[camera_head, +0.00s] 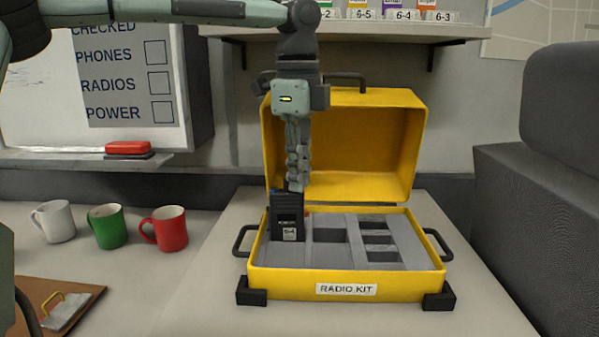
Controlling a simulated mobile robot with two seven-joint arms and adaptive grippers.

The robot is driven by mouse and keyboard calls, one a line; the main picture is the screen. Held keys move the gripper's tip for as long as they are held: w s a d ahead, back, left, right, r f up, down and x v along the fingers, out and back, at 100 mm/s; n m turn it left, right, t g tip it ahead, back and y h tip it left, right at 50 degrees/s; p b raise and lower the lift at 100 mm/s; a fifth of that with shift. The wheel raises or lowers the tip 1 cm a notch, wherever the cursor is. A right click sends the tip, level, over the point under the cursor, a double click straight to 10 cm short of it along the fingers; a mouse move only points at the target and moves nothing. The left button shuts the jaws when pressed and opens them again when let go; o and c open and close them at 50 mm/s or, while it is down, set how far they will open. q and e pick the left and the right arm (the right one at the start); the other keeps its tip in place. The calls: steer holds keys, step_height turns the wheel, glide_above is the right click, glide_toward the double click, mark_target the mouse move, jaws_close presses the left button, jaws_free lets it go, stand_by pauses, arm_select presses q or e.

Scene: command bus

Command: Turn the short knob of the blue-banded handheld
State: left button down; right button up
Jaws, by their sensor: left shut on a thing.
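The handheld (288,220) is a black radio with a small white label. It stands upright at the left end of the open yellow case (345,288). A thin blue edge shows near its top, but a full band cannot be made out. My left gripper (296,187) comes down from above and is shut at the top of the handheld. The fingers hide the short knob, so I cannot tell exactly which part they hold or how the knob is turned. My right gripper is not in view.
The case's raised lid (344,100) stands close behind my left gripper. The grey foam (332,256) has empty slots to the right. Three mugs, white (54,222), green (107,227) and red (170,229), and a clipboard (62,312) are at left. A shelf (375,30) overhangs the back.

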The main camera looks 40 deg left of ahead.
arm_select(q)
steer(key=shift+n, duration=1.5)
steer(key=c, duration=1.6)
jaws_free()
steer(key=shift+o, duration=0.2)
step_height(320, 180, up, 12)
steer(key=shift+s+d, duration=0.15)
steer(key=shift+s, duration=0.05)
